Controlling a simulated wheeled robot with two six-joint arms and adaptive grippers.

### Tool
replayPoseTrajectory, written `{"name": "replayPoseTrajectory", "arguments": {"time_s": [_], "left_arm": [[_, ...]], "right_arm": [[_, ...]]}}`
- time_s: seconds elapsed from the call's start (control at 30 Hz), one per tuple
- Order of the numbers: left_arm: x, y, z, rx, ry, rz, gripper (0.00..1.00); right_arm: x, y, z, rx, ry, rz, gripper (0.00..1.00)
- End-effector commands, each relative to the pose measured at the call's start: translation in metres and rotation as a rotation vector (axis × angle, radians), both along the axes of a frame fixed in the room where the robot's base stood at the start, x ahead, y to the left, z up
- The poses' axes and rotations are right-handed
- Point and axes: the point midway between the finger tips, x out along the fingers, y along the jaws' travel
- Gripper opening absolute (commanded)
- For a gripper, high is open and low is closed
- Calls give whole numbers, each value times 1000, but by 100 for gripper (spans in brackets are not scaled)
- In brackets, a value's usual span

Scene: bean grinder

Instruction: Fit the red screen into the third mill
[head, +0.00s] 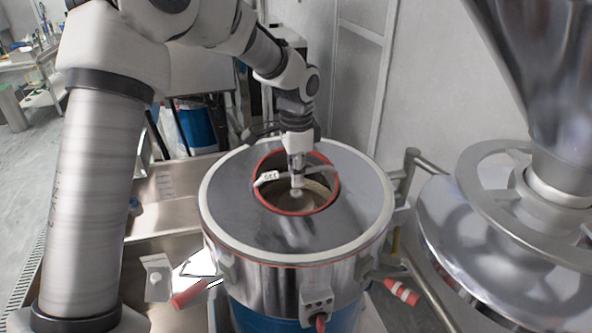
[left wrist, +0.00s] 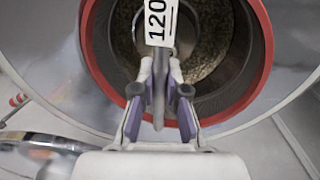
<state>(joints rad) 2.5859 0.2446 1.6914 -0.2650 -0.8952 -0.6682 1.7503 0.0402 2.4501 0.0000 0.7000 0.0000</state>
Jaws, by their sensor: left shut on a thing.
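The mill (head: 230,208) under my left arm is a steel drum with a wide flat top and a round opening in its middle. A red ring (head: 300,212), the red screen's colour, lines this opening; it also shows in the left wrist view (left wrist: 262,55). A white tag (head: 268,178) reading 120 sits on a pale bar at the opening. My left gripper (head: 297,188) points down into the opening, shut on the grey piece below the tag (left wrist: 156,22). Whether this piece joins the red ring is unclear. Grainy brown matter lies deeper inside. My right gripper is out of view.
A large steel hopper machine (head: 500,225) stands close on the right. A red-ended handle (head: 402,291) sticks out at the mill's right front, another (head: 188,294) at its left. Steel bins stand behind on the left.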

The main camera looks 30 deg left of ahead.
Motion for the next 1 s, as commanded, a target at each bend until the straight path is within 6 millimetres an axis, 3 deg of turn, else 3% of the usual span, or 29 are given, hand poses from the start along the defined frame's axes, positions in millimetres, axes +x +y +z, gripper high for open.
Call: {"name": "replayPoseTrajectory", "arguments": {"time_s": [0.07, 0.1, 0.13, 0.77, 0.87, 1.0], "left_arm": [[0, 1, -6, 0, 4, -3, 0], [0, 1, -7, 0, 5, -3, 26], [0, 1, -7, 1, 6, -3, 37], [0, 1, -2, 1, 2, -2, 37], [1, 1, 7, 2, -1, -1, 37], [1, 0, 37, 3, -4, -2, 37]], "right_arm": [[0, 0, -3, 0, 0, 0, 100], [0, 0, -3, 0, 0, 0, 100], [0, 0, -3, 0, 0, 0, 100], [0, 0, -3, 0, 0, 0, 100], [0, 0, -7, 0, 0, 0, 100], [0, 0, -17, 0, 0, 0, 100]]}}
